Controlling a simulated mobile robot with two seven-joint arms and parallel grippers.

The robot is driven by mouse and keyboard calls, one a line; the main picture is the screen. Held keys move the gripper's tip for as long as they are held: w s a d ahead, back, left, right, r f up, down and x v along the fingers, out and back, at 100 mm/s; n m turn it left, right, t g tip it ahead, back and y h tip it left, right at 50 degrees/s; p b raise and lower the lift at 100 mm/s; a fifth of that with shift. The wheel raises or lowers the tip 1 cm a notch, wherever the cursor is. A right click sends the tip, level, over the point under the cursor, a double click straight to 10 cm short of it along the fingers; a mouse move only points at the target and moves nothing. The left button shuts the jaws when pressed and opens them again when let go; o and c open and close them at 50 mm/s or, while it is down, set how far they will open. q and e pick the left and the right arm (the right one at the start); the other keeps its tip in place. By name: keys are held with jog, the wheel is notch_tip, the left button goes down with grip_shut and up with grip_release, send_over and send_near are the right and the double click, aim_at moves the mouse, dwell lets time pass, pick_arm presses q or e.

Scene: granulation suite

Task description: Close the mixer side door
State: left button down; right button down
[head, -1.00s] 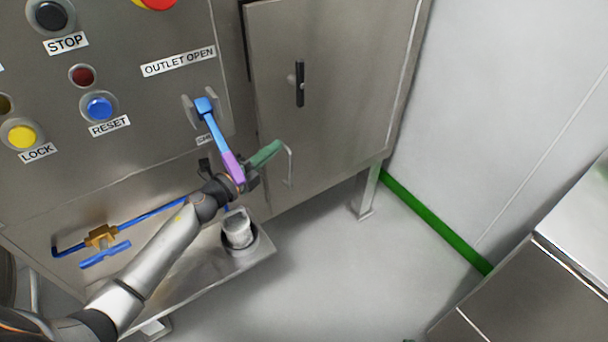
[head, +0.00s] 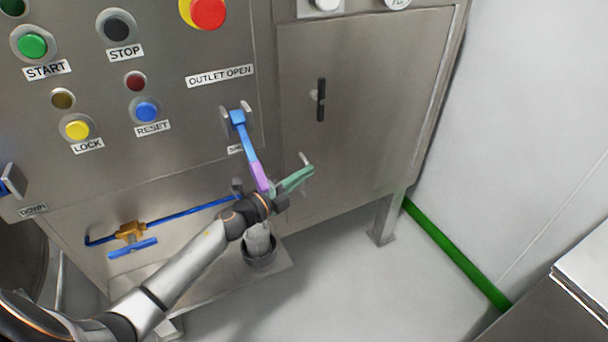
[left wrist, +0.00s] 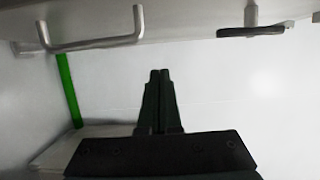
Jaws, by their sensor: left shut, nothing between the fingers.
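The steel side door (head: 365,115) fills the upper right of the head view, with a black handle (head: 321,100) and a bent metal pull (head: 306,159) on its face. Its left edge lies close to the control panel; I cannot tell whether it is fully flush. My left gripper (head: 307,172) is shut and empty in front of the door's lower left part, its greenish fingers overlapping the pull in the picture. In the left wrist view the shut fingers (left wrist: 159,74) point away below the pull (left wrist: 95,43) and the black handle (left wrist: 250,30). I cannot tell whether they touch the door.
A blue lever with a purple grip (head: 259,176) hangs beside the gripper. The control panel (head: 185,105) with buttons is on the left, a blue pipe with a brass valve (head: 131,231) below it. A steel cabinet (head: 550,310) stands at lower right; the floor (head: 365,295) between is clear.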

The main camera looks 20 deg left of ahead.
pick_arm(q)
jog(key=v, duration=1)
jog(key=shift+a, duration=0.35)
pick_arm(e)
jog(key=shift+w+a+r, duration=0.15)
jog(key=shift+r, duration=0.15)
pick_arm(q)
jog(key=shift+w, duration=0.1)
